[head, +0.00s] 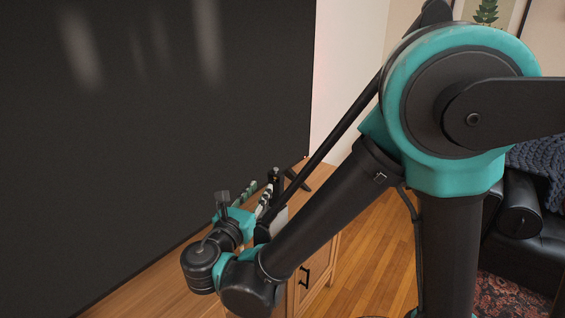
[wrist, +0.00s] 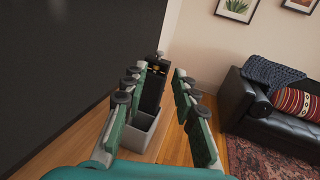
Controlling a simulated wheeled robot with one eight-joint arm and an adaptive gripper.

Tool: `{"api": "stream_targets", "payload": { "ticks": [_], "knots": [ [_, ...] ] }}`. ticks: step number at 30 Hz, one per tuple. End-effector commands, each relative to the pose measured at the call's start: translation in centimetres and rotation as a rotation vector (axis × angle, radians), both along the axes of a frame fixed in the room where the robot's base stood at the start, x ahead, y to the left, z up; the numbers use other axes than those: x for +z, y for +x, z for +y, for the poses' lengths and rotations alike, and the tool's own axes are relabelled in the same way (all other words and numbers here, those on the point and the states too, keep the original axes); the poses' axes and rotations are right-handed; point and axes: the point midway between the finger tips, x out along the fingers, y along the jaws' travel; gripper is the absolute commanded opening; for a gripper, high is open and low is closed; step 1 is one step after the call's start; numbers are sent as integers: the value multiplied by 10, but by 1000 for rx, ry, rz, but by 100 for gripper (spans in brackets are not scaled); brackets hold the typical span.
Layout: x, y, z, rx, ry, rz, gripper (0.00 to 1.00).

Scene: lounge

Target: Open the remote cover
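My gripper (wrist: 160,70) is open, its two green-padded fingers spread wide. Between them in the wrist view, a dark upright object (wrist: 151,93), which looks like the remote, stands in a grey open-topped holder (wrist: 137,138). A small yellowish detail shows near its top. No finger visibly touches it. I cannot make out the remote's cover or whether it is open. In the head view, my gripper (head: 258,197) is over the wooden cabinet, and the grey holder (head: 279,219) shows partly behind my arm.
The holder stands on a wooden cabinet (head: 322,240), close to its right edge. A large black TV screen (head: 150,130) fills the left. Wooden floor lies right of the cabinet, then a black leather sofa (wrist: 275,115) and a patterned rug (wrist: 255,160).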

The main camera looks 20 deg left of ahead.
Motion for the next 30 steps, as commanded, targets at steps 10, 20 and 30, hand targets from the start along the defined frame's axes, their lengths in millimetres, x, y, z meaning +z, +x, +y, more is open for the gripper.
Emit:
{"api": "stream_targets", "payload": {
  "ticks": [10, 20, 30],
  "knots": [
    [0, 62, -7, -6, 2, 2, 28],
    [-1, 124, -11, -5, 2, 2, 28],
    [0, 161, -13, -1, 2, 3, 28]
  ]
}}
